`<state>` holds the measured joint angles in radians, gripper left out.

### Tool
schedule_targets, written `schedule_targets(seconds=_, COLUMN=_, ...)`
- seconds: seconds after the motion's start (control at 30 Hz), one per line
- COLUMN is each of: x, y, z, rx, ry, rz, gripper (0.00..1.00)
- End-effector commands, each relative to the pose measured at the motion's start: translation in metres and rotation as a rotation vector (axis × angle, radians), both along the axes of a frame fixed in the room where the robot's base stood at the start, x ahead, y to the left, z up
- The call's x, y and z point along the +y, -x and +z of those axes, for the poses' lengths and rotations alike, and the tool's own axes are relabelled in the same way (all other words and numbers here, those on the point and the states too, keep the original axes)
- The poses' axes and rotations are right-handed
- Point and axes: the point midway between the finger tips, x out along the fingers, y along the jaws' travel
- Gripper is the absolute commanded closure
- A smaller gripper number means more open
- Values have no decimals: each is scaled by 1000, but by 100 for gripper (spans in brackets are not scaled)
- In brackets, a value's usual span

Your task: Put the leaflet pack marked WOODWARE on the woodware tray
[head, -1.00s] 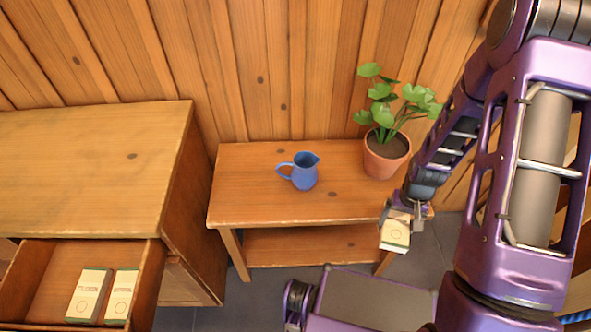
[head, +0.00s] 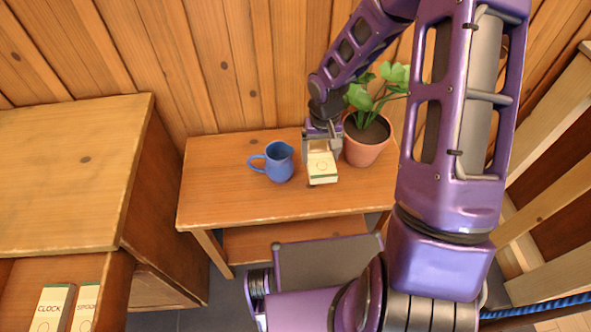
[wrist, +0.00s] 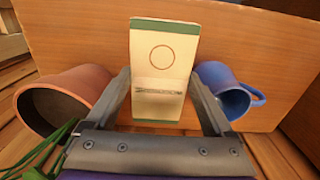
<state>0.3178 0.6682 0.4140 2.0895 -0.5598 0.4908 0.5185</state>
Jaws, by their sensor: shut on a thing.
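My gripper (head: 322,145) is shut on a cream leaflet pack (head: 322,168) with green ends. In the wrist view the pack (wrist: 161,60) sits between the two fingers, with a circle and a line of print on its face. The print is too blurred to read. The pack is at the small wooden table (head: 225,205), between a blue jug and a potted plant. I cannot tell whether it touches the tabletop. No woodware tray is recognisable in these views.
The blue jug (head: 279,163) stands close left of the pack, and the terracotta pot (head: 366,140) close right. An open drawer (head: 112,290) at lower left holds two packs, one marked CLOCK (head: 48,308). The cabinet top (head: 60,180) is bare.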

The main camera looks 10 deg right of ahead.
Motion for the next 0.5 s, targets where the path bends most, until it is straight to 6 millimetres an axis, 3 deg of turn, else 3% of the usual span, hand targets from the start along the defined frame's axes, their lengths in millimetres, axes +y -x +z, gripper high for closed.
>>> schedule_targets(seconds=0.3, x=0, y=-1, z=-52, rx=3, ry=-1, rz=1, gripper=78)
schedule_targets(seconds=0.5, x=-1, y=-1, z=-66, rx=2, ry=-1, rz=0, gripper=78)
